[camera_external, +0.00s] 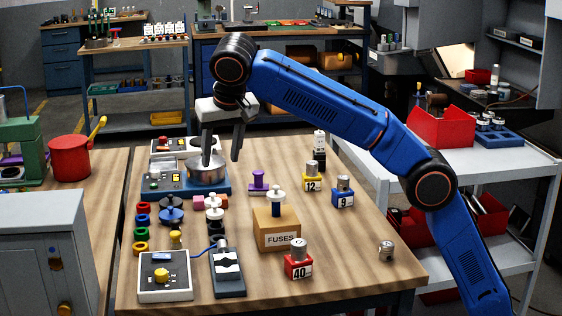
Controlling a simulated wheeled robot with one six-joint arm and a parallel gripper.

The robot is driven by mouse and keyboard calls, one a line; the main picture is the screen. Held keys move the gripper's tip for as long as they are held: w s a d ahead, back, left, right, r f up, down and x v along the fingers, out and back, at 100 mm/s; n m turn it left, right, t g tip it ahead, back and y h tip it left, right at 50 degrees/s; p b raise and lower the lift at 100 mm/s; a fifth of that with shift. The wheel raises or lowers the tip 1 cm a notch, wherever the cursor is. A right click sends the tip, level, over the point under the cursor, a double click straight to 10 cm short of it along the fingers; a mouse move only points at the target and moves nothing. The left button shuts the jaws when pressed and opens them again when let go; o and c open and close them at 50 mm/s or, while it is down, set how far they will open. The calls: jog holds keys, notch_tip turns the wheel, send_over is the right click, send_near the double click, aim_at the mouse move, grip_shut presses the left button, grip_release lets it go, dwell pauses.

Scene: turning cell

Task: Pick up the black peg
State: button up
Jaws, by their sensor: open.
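My gripper (221,156) is open and points down over the back left of the wooden table. Its left finger overlaps a metal pot (207,174) on a blue-based unit; I cannot tell whether they touch. Nothing shows between the fingers.
Coloured rings (141,234) lie at left. Blocks numbered 12 (313,183), 9 (343,197) and 40 (298,266) stand further right. The table's front right is mostly clear.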

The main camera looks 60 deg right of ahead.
notch_tip(320, 180, down, 2)
send_near(215, 205)
jog(key=x, duration=0.5)
jog(key=shift+s+a+f, duration=0.1)
jog(key=shift+f, duration=0.2)
jog(key=shift+x, duration=2.95)
jog(key=shift+c, duration=0.6)
jog(key=c, duration=0.9)
